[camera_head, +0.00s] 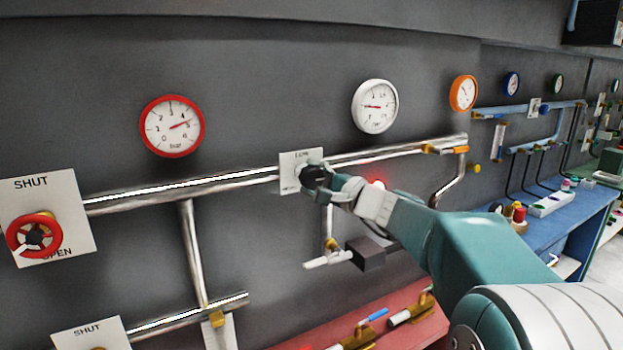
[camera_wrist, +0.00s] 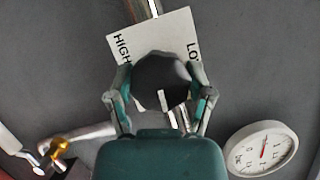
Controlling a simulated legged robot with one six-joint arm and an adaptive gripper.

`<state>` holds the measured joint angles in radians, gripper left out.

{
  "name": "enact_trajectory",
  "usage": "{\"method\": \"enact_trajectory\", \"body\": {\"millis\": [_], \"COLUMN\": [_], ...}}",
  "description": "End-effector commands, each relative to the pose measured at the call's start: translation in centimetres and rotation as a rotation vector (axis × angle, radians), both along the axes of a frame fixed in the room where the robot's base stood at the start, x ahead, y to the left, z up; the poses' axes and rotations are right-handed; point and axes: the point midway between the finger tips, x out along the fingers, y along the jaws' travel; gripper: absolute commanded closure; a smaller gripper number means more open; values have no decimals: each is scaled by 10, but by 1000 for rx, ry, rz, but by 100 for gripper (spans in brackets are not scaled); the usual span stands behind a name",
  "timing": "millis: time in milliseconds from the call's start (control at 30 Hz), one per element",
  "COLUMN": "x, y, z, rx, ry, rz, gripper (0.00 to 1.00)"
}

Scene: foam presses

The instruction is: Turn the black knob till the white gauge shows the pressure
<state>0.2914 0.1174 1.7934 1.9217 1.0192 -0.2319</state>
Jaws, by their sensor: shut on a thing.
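The black knob (camera_head: 312,177) sits on a white plate (camera_head: 291,160) on the silver pipe. In the wrist view the plate (camera_wrist: 178,30) reads HIGH and LO, with the knob (camera_wrist: 160,75) in front of it. My gripper (camera_head: 325,180) is shut on the knob; in the wrist view its fingers (camera_wrist: 160,97) lie on both sides of it. The white gauge (camera_head: 375,106) hangs on the wall above and right of the knob. Its needle points left, nearly level. The white gauge also shows in the wrist view (camera_wrist: 262,149), lower right.
A red-rimmed gauge (camera_head: 172,126) hangs at the left, an orange-rimmed one (camera_head: 463,93) at the right. A red handwheel (camera_head: 34,235) is on the SHUT/OPEN plate at far left. A lever valve with a white handle (camera_head: 328,260) and dark box (camera_head: 366,253) lie below my gripper.

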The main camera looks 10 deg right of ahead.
Motion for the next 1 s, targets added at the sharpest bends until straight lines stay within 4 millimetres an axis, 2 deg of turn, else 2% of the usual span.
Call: {"method": "enact_trajectory", "body": {"millis": [33, 300, 767, 800, 833, 867, 1000], "x": [1, 1, 1, 1, 1, 1, 1], "y": [0, 0, 0, 0, 0, 0, 0], "z": [-5, -6, -7, -7, -7, -7, -5], "rx": [22, 93, 105, 105, 105, 104, 105], "ry": [15, 37, 43, 43, 43, 42, 38], "rz": [-1, -2, -1, -1, -1, -1, -1], "gripper": [80, 80, 80, 24, 11, 0, 0]}}
